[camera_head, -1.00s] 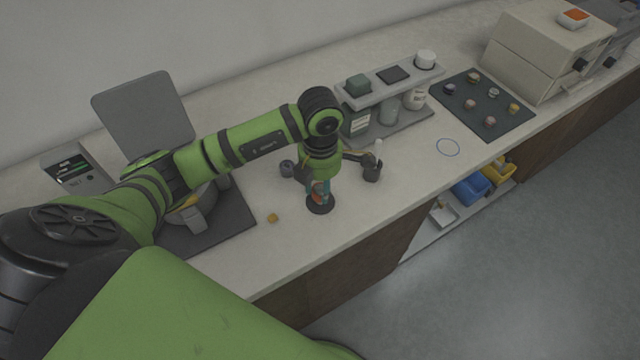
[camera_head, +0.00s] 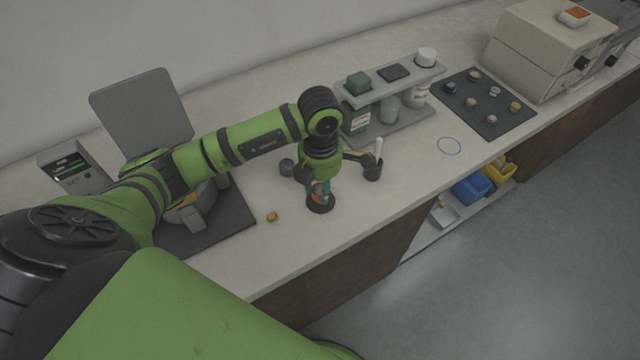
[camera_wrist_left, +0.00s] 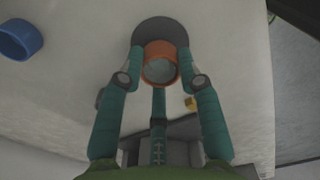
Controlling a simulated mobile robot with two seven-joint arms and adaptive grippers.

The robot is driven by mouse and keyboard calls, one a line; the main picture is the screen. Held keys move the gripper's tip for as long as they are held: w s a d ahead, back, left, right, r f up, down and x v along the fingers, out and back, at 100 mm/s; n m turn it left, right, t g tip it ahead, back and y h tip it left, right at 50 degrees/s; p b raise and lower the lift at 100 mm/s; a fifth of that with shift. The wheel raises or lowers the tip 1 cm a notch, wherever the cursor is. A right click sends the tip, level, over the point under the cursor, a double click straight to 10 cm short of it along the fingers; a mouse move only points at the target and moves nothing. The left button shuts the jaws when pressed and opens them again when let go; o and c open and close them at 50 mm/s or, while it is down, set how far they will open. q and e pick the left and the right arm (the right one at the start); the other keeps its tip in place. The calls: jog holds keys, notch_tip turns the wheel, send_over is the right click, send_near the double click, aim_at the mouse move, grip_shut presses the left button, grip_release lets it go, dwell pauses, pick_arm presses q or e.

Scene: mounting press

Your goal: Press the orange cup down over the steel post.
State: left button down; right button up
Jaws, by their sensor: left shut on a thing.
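My right gripper is not in view.
A yellow piece (camera_head: 272,216) lies left of the base. A grey shelf (camera_head: 390,88) stands behind. The bench's front edge is close.

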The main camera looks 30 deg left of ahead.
pick_arm(q)
jog(key=shift+f+b, duration=0.75)
jog(key=shift+f, duration=0.15)
jog(key=shift+c, duration=2.1)
grip_release()
jog(key=shift+r, duration=0.1)
jog(key=shift+r+p, duration=2.7)
jog(key=shift+r, duration=1.25)
jog(key=shift+f, duration=0.1)
